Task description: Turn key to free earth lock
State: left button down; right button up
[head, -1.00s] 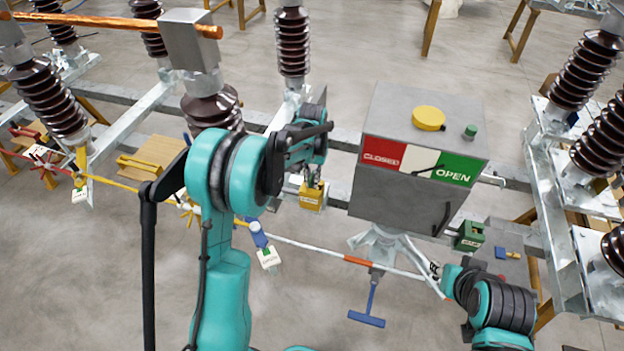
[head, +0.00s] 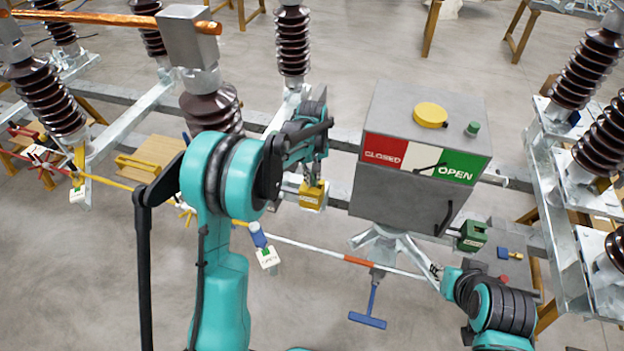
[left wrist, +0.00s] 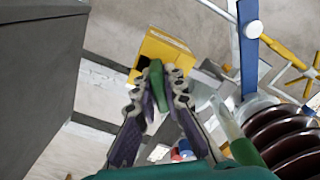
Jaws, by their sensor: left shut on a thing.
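The yellow lock box (head: 312,196) sits on the steel frame left of the grey cabinet. It also shows in the left wrist view (left wrist: 172,48). My left gripper (head: 314,178) is right at this box. In the left wrist view its fingers (left wrist: 158,88) are shut on a green key (left wrist: 156,84), which stands between the tips, in front of the box's near side. The fingers hide where the key meets the box, so I cannot tell how deep it sits. My right arm is at the lower right, by the white rod; its fingers are not clear.
The grey cabinet (head: 400,195) with a CLOSED/OPEN plate stands just right of my left gripper. A green box (head: 473,236) is on its right. A blue T-handle (head: 370,305) hangs below. Brown insulators (head: 210,108) stand close behind my left arm.

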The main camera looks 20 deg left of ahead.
pick_arm(q)
jog(key=n, duration=0.3)
jog(key=shift+b, duration=0.3)
jog(key=n, duration=0.4)
jog(key=n+b, duration=0.1)
jog(key=n, duration=0.5)
jog(key=shift+n, duration=0.3)
jog(key=c, duration=1.3)
grip_release()
jog(key=shift+o, duration=0.4)
jog(key=o, duration=0.5)
notch_tip(320, 180, up, 12)
